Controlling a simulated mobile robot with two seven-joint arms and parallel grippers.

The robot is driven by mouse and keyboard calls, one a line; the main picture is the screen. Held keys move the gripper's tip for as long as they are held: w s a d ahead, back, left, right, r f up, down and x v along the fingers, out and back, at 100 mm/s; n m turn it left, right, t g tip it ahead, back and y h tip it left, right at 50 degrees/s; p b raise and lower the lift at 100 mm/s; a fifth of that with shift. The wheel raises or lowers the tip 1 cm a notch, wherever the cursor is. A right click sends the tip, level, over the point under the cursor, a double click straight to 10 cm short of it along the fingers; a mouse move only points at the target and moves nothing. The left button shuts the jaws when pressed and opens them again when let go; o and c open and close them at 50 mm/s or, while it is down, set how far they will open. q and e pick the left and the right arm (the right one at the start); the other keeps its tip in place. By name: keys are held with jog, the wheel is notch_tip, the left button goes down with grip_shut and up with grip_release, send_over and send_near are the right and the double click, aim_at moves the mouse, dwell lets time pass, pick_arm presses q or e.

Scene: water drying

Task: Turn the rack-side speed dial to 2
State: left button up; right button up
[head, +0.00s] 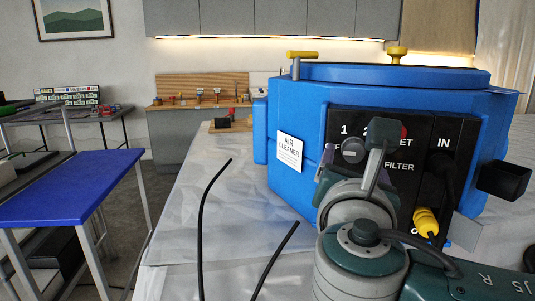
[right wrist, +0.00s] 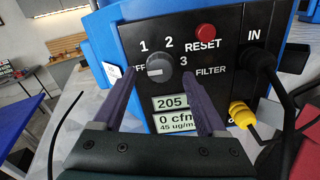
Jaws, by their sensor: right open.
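A blue machine labelled AIR CLEANER (head: 300,110) stands on the covered table, with a black control panel. A round grey speed dial (head: 353,150) sits on the panel; it also shows in the right wrist view (right wrist: 159,67). Labels 1, 2, 3 and a partly hidden OFF surround it. I cannot tell for sure where its pointer stands. My right gripper (head: 352,160) is open in front of the panel. In the right wrist view its fingers (right wrist: 158,78) are spread to either side of the dial; contact is not visible. My left gripper is not in view.
A red RESET button (right wrist: 205,31) is right of the dial, above FILTER. A yellow cable plug (head: 426,221) and black cables hang at the right. A blue-topped table (head: 85,185) stands left.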

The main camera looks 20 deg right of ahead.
jog(key=shift+x, duration=0.95)
jog(key=shift+a, duration=0.1)
grip_shut()
